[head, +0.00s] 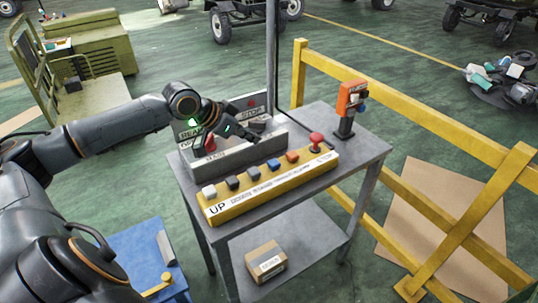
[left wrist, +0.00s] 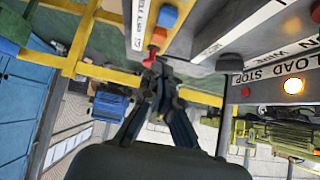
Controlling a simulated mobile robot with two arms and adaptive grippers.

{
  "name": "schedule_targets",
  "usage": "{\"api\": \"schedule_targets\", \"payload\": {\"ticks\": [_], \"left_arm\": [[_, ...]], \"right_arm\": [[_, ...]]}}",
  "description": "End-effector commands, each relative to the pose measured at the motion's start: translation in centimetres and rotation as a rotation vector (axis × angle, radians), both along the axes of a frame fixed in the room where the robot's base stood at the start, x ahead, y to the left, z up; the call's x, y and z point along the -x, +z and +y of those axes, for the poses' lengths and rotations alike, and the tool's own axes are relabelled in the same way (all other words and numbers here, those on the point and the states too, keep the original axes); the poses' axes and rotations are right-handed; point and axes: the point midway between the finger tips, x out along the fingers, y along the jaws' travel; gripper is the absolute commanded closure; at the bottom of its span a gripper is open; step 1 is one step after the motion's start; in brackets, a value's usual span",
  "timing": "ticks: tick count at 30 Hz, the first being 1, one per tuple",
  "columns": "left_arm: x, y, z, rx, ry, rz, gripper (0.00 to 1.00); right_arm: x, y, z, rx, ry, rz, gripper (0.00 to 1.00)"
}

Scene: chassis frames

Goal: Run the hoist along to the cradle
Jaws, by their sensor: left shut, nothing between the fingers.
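A yellow control box (head: 270,186) lies on a grey table (head: 368,150). Its top carries a row of white, dark, blue and orange buttons, with UP printed at the left end and STOP near a red mushroom button (head: 316,140) at the right end. Behind it stands a grey switch box marked MAIN (head: 215,165) with a red knob (head: 209,143). My left gripper (head: 255,138) is shut and empty above the grey box; its closed fingers also show in the left wrist view (left wrist: 155,62). My right gripper is out of view. I cannot pick out the hoist or the cradle.
An upright lamp panel marked READY and STOP, with a green light (head: 193,122), stands behind the boxes. An orange device (head: 351,98) stands at the table's right rear. A yellow railing (head: 410,108) runs along the right. A carton (head: 266,262) sits on the lower shelf.

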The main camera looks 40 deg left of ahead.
Motion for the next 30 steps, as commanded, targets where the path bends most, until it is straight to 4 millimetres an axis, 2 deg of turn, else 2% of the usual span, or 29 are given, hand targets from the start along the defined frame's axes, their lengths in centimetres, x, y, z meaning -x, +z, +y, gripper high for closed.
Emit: {"api": "schedule_targets", "payload": {"ticks": [5,13,18,21,30], "left_arm": [[-1.9,-1.6,-1.0,0.008,-0.001,0.0,1.0],[-5.3,-5.4,-2.5,0.005,-0.001,0.001,1.0],[-5.2,-8.1,-2.3,0.0,-0.001,0.004,1.0],[-5.2,-9.0,-2.3,0.0,0.0,0.003,1.0],[-5.2,-9.7,-2.3,-0.002,-0.001,0.001,1.0]], "right_arm": [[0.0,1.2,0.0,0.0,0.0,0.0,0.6],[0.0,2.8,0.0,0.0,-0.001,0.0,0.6],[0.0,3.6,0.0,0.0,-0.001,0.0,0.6],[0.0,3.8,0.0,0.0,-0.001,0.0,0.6],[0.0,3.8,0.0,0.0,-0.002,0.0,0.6]]}}
